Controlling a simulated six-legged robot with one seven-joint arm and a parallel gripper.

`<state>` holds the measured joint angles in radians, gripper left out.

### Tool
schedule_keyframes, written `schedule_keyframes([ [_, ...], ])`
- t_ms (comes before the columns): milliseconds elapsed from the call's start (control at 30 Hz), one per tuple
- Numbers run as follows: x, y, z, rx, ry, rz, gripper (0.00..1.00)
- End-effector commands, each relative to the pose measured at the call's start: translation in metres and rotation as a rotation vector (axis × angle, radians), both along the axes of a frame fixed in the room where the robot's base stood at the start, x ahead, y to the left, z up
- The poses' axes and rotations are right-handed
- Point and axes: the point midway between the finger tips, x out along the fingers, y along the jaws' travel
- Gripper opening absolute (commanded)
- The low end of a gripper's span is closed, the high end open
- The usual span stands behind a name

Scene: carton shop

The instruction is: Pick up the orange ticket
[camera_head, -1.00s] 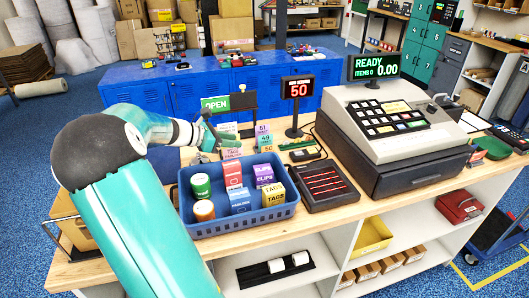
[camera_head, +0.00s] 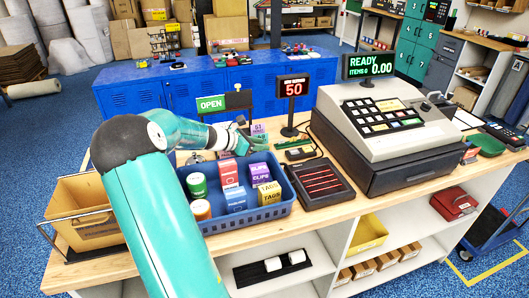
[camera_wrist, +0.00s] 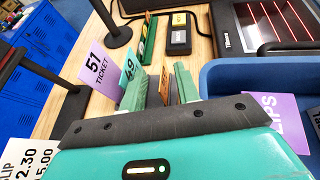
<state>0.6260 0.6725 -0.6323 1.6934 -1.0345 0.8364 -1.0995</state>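The orange ticket (camera_wrist: 165,84) shows nearly edge-on between the two green fingers of my gripper (camera_wrist: 160,88) in the wrist view. The fingers are apart, with a visible gap around the ticket. A teal ticket marked 49 (camera_wrist: 128,72) stands just left of the left finger. A purple ticket marked 51 (camera_wrist: 102,72) stands further left. In the head view my gripper (camera_head: 243,142) is low over the counter behind the blue basket. The purple ticket (camera_head: 258,128) shows there beside it; the orange ticket is hidden by my gripper.
The blue basket (camera_head: 243,222) with boxes and cans stands directly in front of my gripper. The red display reading 50 (camera_head: 293,88) and the black scanner tray (camera_head: 320,182) stand to the right, before the cash register (camera_head: 380,125). A green OPEN sign (camera_head: 211,103) stands behind.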

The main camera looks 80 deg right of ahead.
Motion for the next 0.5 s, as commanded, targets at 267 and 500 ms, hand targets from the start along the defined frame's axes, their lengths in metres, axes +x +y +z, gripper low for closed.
schedule_keyframes([
  [267, -0.0003, 0.0, -0.0002, 0.0, 0.0, 0.0, 0.14],
  [500, -0.0002, 0.0001, -0.0001, 0.0, 0.0, 0.0, 0.0],
])
